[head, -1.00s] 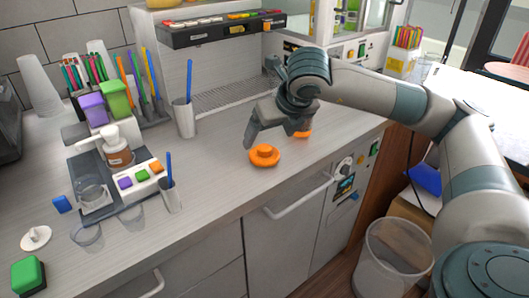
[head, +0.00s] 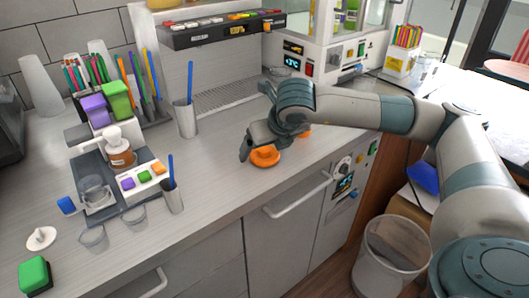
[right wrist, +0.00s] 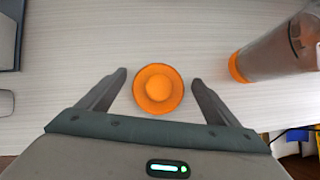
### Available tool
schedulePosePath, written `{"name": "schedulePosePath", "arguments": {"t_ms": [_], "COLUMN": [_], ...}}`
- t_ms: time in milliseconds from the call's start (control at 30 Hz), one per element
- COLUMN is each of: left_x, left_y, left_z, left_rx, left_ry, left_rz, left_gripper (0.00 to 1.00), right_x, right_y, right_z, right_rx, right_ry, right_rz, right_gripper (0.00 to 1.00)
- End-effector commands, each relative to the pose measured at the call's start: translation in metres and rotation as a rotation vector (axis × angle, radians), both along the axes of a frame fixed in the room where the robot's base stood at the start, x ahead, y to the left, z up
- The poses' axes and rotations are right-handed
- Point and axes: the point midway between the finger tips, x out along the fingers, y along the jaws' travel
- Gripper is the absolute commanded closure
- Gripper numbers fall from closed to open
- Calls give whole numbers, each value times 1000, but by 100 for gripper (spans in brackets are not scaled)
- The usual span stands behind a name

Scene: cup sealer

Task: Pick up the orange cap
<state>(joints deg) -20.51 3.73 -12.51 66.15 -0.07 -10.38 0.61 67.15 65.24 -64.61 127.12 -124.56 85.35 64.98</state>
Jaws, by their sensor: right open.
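The orange cap (head: 264,157) lies on the grey counter, a round disc with a raised knob. In the right wrist view the cap (right wrist: 158,90) sits between and just ahead of the two fingertips. My right gripper (head: 262,150) is open and low over the cap, partly hiding it in the head view. In the right wrist view its fingers (right wrist: 158,80) stand apart on both sides with a gap to the cap. My left gripper is not in view.
A clear cup-like container with an orange rim (right wrist: 275,55) lies or stands right of the cap. A cup with a blue stick (head: 187,118) stands to the left. A dispenser tray (head: 120,190) is farther left. The counter's front edge is close.

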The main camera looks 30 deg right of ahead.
Motion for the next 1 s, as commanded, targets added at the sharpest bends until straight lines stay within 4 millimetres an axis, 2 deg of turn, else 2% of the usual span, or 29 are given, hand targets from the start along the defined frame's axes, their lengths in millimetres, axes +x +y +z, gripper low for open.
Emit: {"name": "schedulePosePath", "arguments": {"t_ms": [433, 467, 600, 633, 1000], "left_x": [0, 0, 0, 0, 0], "left_y": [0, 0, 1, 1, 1], "left_z": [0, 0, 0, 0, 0], "left_rx": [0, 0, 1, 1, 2], "left_ry": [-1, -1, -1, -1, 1], "left_rz": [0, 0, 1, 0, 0], "left_gripper": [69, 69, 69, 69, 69], "right_x": [0, 0, 0, 0, 0], "right_y": [0, 0, 0, 0, 0], "right_z": [-1, -1, 0, 0, 0], "right_rx": [1, 1, 1, 1, 1], "right_ry": [0, 0, 0, 0, -1], "right_rz": [1, 1, 1, 1, 1], "right_gripper": [15, 20, 54, 58, 59]}}
